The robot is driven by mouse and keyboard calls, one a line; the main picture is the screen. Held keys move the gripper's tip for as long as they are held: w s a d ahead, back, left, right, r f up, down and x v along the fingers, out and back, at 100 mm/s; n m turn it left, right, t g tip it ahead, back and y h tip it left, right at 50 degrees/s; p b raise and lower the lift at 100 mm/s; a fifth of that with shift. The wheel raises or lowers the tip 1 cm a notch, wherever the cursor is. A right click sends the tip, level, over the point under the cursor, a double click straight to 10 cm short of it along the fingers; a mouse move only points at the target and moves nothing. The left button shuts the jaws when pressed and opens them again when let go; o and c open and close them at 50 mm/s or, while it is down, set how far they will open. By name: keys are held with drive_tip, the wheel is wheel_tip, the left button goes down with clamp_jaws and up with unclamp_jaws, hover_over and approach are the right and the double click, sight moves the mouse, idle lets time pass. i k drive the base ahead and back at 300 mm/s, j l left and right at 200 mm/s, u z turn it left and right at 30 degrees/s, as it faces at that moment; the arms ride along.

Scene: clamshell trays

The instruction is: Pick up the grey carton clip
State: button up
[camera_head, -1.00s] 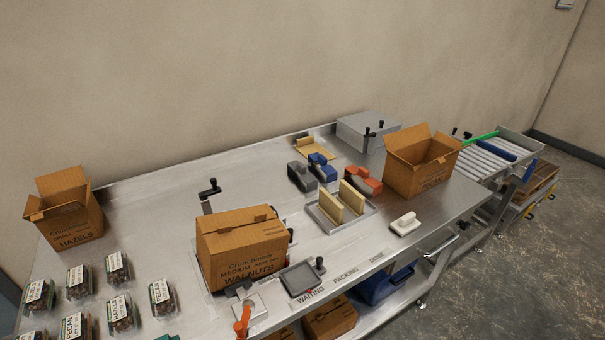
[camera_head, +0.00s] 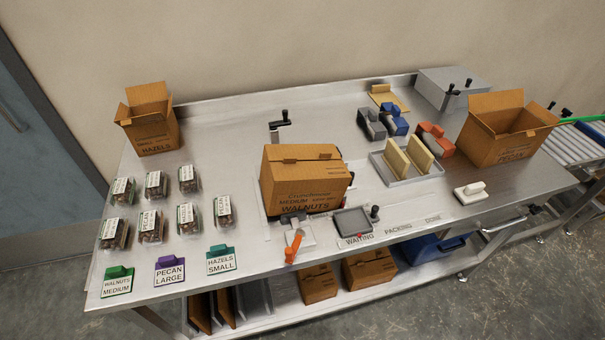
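A dark grey clip-shaped piece (camera_head: 371,124), which looks like the grey carton clip, lies on the steel bench right of centre. A blue piece of similar shape (camera_head: 394,121) lies close on its right. An orange-red one with grey (camera_head: 434,141) lies farther right. My gripper is not in view.
A tray with two tan blocks (camera_head: 386,178) is just in front of the clips. A closed walnuts carton (camera_head: 304,182) stands left of them, an open pecan carton (camera_head: 497,137) right. A crank handle (camera_head: 281,121) stands behind the walnuts carton. Bare steel lies between crank and grey clip.

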sight(380, 130)
drive_tip(key=i+l+z, duration=0.1)
drive_tip(key=i+l, duration=0.15)
drive_tip(key=i, duration=0.15)
drive_tip(key=i+l+z, duration=0.1)
drive_tip(key=i+l, duration=0.15)
drive_tip(key=i+l+z, duration=0.1)
drive_tip(key=i, duration=0.4)
drive_tip(key=i+l+z, duration=0.15)
drive_tip(key=i, duration=0.25)
drive_tip(key=l, duration=0.1)
